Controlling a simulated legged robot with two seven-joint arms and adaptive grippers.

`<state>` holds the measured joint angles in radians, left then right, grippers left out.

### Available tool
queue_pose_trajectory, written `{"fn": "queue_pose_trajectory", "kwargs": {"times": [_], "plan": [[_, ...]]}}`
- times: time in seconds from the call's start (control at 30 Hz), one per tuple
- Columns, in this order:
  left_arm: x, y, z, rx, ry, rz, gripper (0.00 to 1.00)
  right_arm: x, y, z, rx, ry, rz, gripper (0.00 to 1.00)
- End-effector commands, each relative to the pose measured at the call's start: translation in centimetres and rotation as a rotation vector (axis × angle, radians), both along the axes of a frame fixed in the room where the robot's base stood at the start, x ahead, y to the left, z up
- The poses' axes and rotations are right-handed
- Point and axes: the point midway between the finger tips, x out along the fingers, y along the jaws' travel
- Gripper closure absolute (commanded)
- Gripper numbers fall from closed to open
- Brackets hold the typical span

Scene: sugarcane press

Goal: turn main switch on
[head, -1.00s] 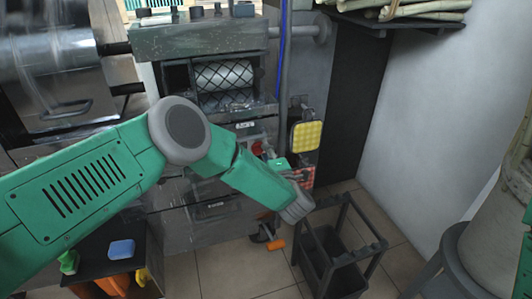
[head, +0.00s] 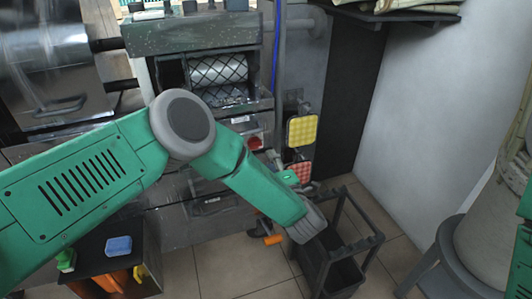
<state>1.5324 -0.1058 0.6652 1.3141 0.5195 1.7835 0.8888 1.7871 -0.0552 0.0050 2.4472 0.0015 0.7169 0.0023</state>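A red knob-like switch (head: 254,143) sits on the front of the grey press, below its roller window, by a small white label. My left arm comes in from the left, and its wrist bends back toward the press. My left gripper (head: 274,160) is small and partly hidden behind my forearm, just right of and below the red switch. Its fingers point toward the switch; I cannot tell whether they touch it or how far apart they are. My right gripper is not in view.
A yellow pad (head: 302,130) and a red checkered pad (head: 301,170) hang right of the switch. A dark open-frame bin (head: 340,245) stands below on the tiled floor. A blue sponge (head: 118,246) lies on a dark stand at lower left. A grey stool (head: 462,240) stands at right.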

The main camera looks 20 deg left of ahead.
Motion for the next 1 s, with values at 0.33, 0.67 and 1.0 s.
{"fn": "queue_pose_trajectory", "kwargs": {"times": [0.33, 0.67, 1.0], "plan": [[-4.1, -3.0, -0.1, 0.001, 0.003, -0.002, 0.66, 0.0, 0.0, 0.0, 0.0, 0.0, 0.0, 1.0], [-4.4, -3.1, -0.1, 0.0, 0.002, -0.001, 0.66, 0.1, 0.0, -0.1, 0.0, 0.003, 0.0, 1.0], [-4.7, -3.5, -0.6, 0.061, 0.08, -0.099, 0.66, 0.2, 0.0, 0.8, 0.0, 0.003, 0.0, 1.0]]}}
